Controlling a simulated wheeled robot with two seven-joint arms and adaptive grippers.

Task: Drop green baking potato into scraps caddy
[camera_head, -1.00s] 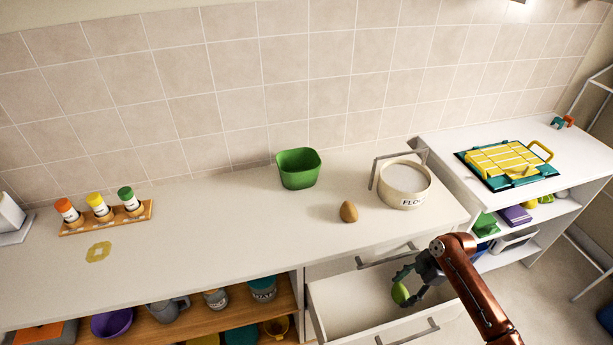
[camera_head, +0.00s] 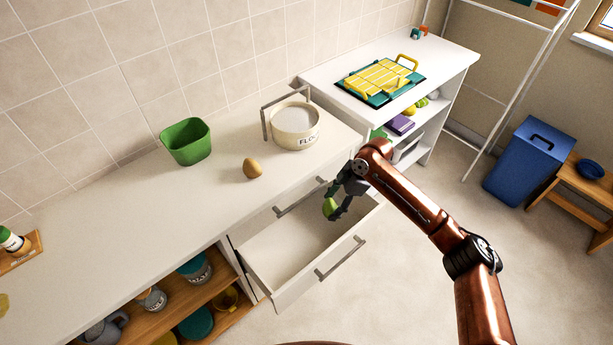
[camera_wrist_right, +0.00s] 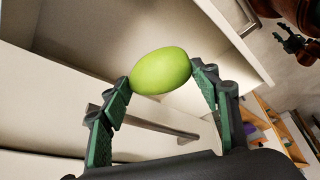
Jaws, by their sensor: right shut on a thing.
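The green baking potato (camera_head: 330,208) is a smooth light-green oval, and it also shows in the right wrist view (camera_wrist_right: 160,71). My right gripper (camera_head: 336,206) is shut on it, with one dark green finger at each side in the right wrist view (camera_wrist_right: 162,80). It holds the potato over the right part of the open drawer (camera_head: 275,262). A green open-topped tub, which looks like the scraps caddy (camera_head: 186,143), stands upright on the counter at the back, up and left of the gripper. Its inside bottom is hidden.
A brown potato (camera_head: 253,169) and a cream flour pot (camera_head: 296,127) with a raised grey handle stand on the counter (camera_head: 130,215) near the caddy. A blue lidded bin (camera_head: 526,160) stands on the floor at right.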

